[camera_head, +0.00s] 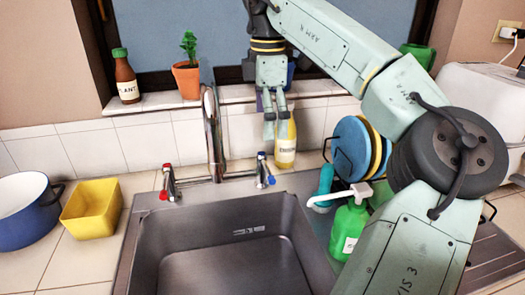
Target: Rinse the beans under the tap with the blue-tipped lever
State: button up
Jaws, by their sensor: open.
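The tap (213,135) rises behind the sink (205,245). Its blue-tipped lever (263,172) is on the right and its red-tipped lever (169,182) is on the left. My gripper (276,116) points down above the blue-tipped lever, apart from it, in front of a yellow bottle (286,143). It is open and looks empty. I cannot make out any beans. No water shows under the spout, and the visible part of the basin looks empty.
A yellow container (91,208) and a blue pot (37,222) stand on the left counter. A green soap dispenser (347,225) and a plate rack with plates (352,147) stand right of the sink. A plant pot (187,81) and brown bottle (126,78) are on the sill.

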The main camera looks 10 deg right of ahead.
aim_at(267, 167)
jog(key=f+p, duration=0.2)
jog(key=f, duration=0.8)
jog(key=shift+s+f, duration=0.15)
jog(key=shift+s, duration=0.05)
jog(key=shift+c, duration=0.6)
jog(key=c, duration=1.6)
jog(key=shift+o, duration=0.2)
